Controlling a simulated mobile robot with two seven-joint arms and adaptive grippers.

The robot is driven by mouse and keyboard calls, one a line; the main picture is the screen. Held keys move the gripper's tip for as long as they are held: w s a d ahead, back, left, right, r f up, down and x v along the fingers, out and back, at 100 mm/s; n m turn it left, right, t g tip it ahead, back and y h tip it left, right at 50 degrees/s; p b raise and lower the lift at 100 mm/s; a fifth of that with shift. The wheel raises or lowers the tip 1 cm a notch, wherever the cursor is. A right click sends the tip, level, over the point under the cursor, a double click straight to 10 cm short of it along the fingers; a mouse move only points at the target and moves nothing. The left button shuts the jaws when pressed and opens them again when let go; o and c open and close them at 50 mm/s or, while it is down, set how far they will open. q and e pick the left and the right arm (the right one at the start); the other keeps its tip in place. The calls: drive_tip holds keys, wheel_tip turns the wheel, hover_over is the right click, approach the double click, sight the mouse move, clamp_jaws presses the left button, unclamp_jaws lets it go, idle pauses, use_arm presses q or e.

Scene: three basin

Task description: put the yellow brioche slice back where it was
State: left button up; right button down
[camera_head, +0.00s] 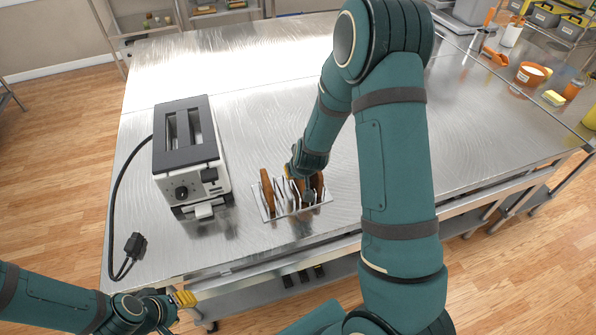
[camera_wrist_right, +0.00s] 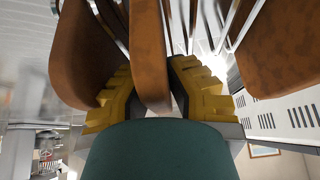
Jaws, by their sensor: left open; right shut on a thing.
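My right gripper (camera_head: 291,173) is down at the wire toast rack (camera_head: 286,213), near the table's front edge. In the right wrist view its yellow fingers (camera_wrist_right: 155,88) are shut on a brown-crusted slice (camera_wrist_right: 150,45), which I take for the brioche slice; only its crust edge shows, not its yellow face. The slice is among the rack's wires; I cannot tell whether it rests on the base. Other brown slices stand at the rack's left (camera_head: 267,190) and right (camera_head: 317,184). My left gripper (camera_head: 183,298) is open and empty, off the table's front left.
A black and silver toaster (camera_head: 188,150) stands left of the rack, its cord and plug (camera_head: 134,244) lying on the steel table. Containers, an orange-sided bowl (camera_head: 531,75) and a yellow sponge (camera_head: 553,98) are at the far right. The table behind the rack is largely clear.

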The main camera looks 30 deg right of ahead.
drive_tip(key=shift+f, duration=0.2)
drive_tip(key=c, duration=1.1)
unclamp_jaws()
drive_tip(key=shift+o, duration=0.2)
drive_tip(key=shift+r, duration=0.1)
